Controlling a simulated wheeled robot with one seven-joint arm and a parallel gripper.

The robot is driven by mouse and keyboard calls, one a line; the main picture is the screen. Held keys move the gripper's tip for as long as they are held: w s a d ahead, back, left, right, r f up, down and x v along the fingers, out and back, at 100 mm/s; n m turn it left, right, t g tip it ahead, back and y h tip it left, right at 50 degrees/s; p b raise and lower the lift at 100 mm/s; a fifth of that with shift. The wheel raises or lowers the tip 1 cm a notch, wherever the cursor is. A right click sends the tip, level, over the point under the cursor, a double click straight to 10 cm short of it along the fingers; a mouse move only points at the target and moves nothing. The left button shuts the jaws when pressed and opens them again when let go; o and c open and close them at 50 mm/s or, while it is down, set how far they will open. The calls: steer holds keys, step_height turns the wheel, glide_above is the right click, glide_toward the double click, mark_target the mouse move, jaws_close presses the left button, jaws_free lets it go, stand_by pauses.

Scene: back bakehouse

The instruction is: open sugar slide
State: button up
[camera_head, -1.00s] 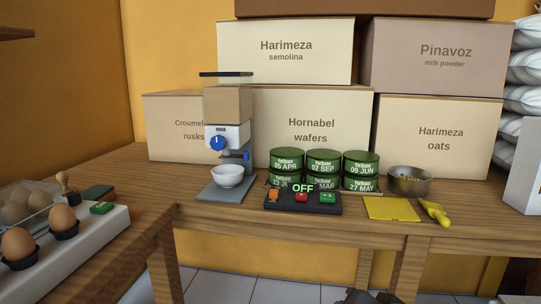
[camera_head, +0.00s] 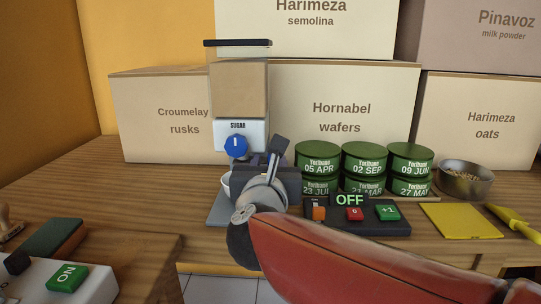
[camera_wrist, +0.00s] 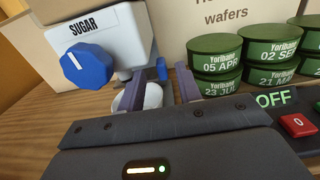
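The sugar dispenser (camera_head: 239,88) stands on the table against the boxes, with a white front labelled SUGAR and a blue knob (camera_head: 236,146). The knob also shows in the wrist view (camera_wrist: 88,65). Below and right of the knob, a small blue slide tab (camera_wrist: 162,69) shows between my fingers in the wrist view. My gripper (camera_wrist: 160,86) is open, its two fingers apart just in front of the dispenser's lower right; whether they touch the tab I cannot tell. In the head view my gripper (camera_head: 276,160) hides the dispenser's lower part. A white bowl (camera_wrist: 152,96) sits below, partly hidden.
A dark button panel (camera_head: 330,222) reading OFF lies right of my gripper. Stacked green tins (camera_head: 364,160) stand behind it. A metal bowl (camera_head: 466,182) and a yellow mat (camera_head: 461,222) lie farther right.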

mark_target(270, 158)
steer(key=shift+w, duration=1.75)
steer(key=shift+c, duration=0.2)
jaws_close()
